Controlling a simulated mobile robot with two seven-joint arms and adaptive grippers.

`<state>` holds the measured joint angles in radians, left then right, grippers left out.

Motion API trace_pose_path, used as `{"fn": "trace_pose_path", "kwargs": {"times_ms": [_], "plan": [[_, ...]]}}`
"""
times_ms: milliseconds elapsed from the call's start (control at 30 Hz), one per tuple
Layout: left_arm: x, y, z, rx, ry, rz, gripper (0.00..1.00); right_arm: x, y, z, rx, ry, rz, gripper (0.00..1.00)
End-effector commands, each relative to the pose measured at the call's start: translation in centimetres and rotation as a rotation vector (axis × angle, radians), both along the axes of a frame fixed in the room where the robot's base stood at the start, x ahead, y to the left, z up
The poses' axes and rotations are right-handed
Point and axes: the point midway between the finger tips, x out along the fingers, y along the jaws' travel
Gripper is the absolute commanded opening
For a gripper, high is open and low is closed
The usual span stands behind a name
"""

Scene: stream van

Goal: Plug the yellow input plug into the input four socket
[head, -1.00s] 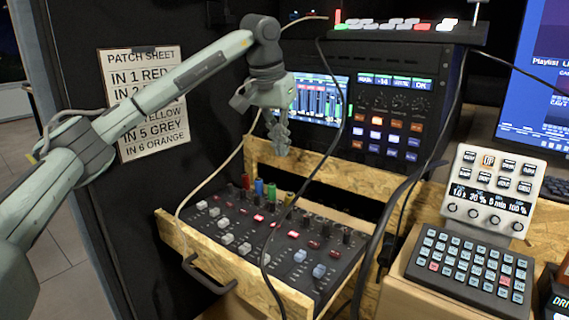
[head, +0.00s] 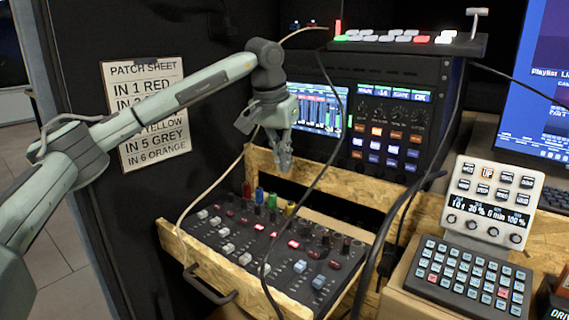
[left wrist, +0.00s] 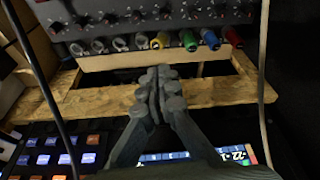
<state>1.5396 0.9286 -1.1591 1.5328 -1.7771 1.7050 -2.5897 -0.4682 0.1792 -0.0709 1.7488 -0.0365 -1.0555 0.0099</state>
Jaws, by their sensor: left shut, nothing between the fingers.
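The yellow plug (head: 290,208) stands upright at the back edge of the mixer (head: 255,245), fourth in a row after red, blue and green plugs. It also shows in the left wrist view (left wrist: 160,40), beside the green plug. I cannot tell how deep it sits, and socket labels are unreadable. My left gripper (head: 284,166) is shut and empty, above and behind the plug row, apart from the yellow plug. In the left wrist view its fingers (left wrist: 158,75) lie together over the wooden rail. My right gripper is not in view.
The patch sheet (head: 148,110) hangs at the left, partly covered by my left arm. A wooden frame (head: 340,190) surrounds the mixer. Black and pale cables (head: 300,200) cross over it. A screen console (head: 395,125) stands behind; a button pad (head: 470,275) sits at right.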

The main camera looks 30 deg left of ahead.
Motion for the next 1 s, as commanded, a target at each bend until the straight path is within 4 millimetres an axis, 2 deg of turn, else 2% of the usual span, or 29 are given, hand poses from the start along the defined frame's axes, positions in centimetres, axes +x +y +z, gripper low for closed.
{"fn": "trace_pose_path", "kwargs": {"times_ms": [33, 133, 200, 333, 567, 800, 1000], "plan": [[0.1, 0.1, -0.6, 0.0, 0.003, 0.0, 0.0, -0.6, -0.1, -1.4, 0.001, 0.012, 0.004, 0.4], [0.3, 0.1, -1.8, -0.001, 0.002, 0.001, 0.0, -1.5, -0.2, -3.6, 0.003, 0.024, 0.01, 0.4], [0.4, 0.1, -2.3, -0.002, 0.001, 0.0, 0.0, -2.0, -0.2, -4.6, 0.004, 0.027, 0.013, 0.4], [0.5, 0.1, -3.0, -0.003, 0.001, 0.0, 0.0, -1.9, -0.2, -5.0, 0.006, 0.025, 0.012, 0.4], [0.8, 0.1, -4.3, -0.003, 0.001, -0.001, 0.0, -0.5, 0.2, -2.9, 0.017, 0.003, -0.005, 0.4], [1.3, 0.1, -5.8, -0.002, 0.001, 0.0, 0.0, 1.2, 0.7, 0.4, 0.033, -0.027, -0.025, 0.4], [1.8, 0.0, -7.5, -0.003, 0.0, -0.001, 0.0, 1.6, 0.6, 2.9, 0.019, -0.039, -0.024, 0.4]]}}
